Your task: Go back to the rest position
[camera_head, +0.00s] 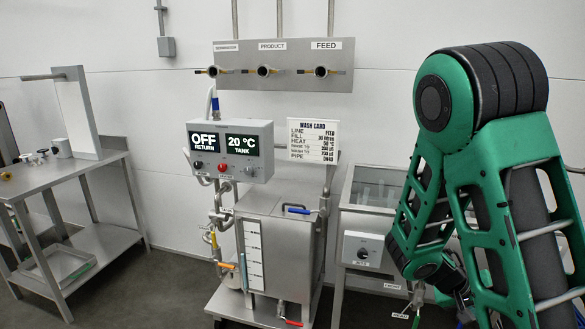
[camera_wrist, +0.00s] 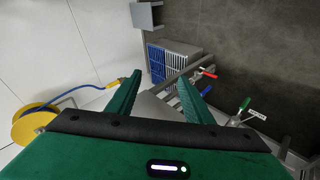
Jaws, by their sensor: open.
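My gripper (camera_wrist: 163,93) shows in the wrist view with its two green fingers spread apart and nothing between them. In the head view my green and black arm is folded at the right, in front of a steel cabinet, and the gripper itself cannot be made out there. The wrist view looks toward the floor and wall, with a blue crate (camera_wrist: 165,62) beyond the fingers.
A steel tank (camera_head: 275,240) with a control box (camera_head: 232,150) reading OFF and 20 °C stands mid-view. A steel bench (camera_head: 75,180) is at left. A yellow hose reel (camera_wrist: 32,124), a red-handled valve (camera_wrist: 205,72) and a green-handled valve (camera_wrist: 243,106) lie around my gripper's view.

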